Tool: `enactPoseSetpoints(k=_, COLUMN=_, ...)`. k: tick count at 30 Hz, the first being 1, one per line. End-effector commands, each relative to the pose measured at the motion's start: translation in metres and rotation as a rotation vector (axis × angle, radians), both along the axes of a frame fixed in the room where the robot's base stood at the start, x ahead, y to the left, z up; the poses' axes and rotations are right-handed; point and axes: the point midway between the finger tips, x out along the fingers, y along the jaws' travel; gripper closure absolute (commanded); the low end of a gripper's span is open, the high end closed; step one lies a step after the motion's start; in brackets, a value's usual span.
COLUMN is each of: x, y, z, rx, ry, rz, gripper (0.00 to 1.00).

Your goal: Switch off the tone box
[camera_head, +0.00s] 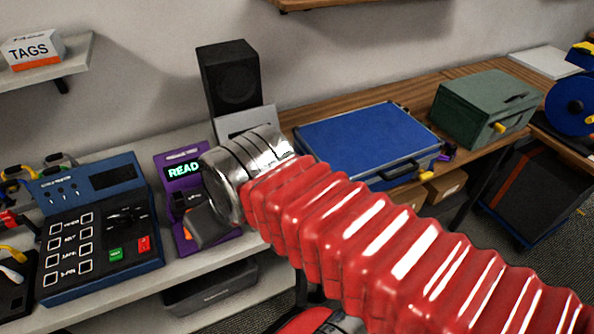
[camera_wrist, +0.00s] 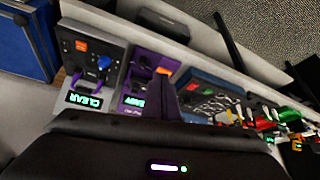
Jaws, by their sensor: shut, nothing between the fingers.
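No label naming a tone box is legible. A purple device (camera_head: 166,160) with a lit READY display stands on the bench in the head view, partly behind my wrist. It also shows in the wrist view, upside down, as a purple panel (camera_wrist: 139,68). Beside it there, a dark panel (camera_wrist: 92,62) carries a blue knob (camera_wrist: 104,62), an orange button (camera_wrist: 81,46) and a lit CLEAR display. My gripper (camera_wrist: 161,82) shows as a dark purple-tinted shape over the purple device. It is shut and holds nothing. I cannot tell whether it touches the device.
A blue tester (camera_head: 100,235) with several keys stands left of the purple device. A black speaker (camera_head: 230,80) stands behind. A blue case (camera_head: 365,140) and a green box (camera_head: 488,105) lie to the right. Cables and tools (camera_head: 15,225) crowd the left end.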

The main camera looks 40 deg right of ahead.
Motion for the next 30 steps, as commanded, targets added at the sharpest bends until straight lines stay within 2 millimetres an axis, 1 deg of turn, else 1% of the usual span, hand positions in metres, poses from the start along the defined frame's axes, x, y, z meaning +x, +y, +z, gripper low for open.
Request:
enactPoseSetpoints(k=5, x=0.003, y=-0.003, z=0.002, rx=-0.013, ry=0.005, rz=0.014, gripper=1.00)
enactPoseSetpoints(k=8, x=0.008, y=-0.009, z=0.005, rx=-0.042, ry=0.021, rz=0.048, gripper=1.00)
enactPoseSetpoints(k=11, x=0.016, y=-0.020, z=0.009, rx=-0.086, ry=0.045, rz=0.106, gripper=1.00)
enactPoseSetpoints(k=20, x=0.048, y=-0.070, z=0.021, rx=-0.236, ry=0.148, rz=0.366, gripper=1.00)
enactPoseSetpoints(k=26, x=0.066, y=-0.111, z=0.025, rx=-0.311, ry=0.216, rz=0.556, gripper=1.00)
enactPoseSetpoints(k=30, x=0.076, y=-0.142, z=0.025, rx=-0.349, ry=0.259, rz=0.694, gripper=1.00)
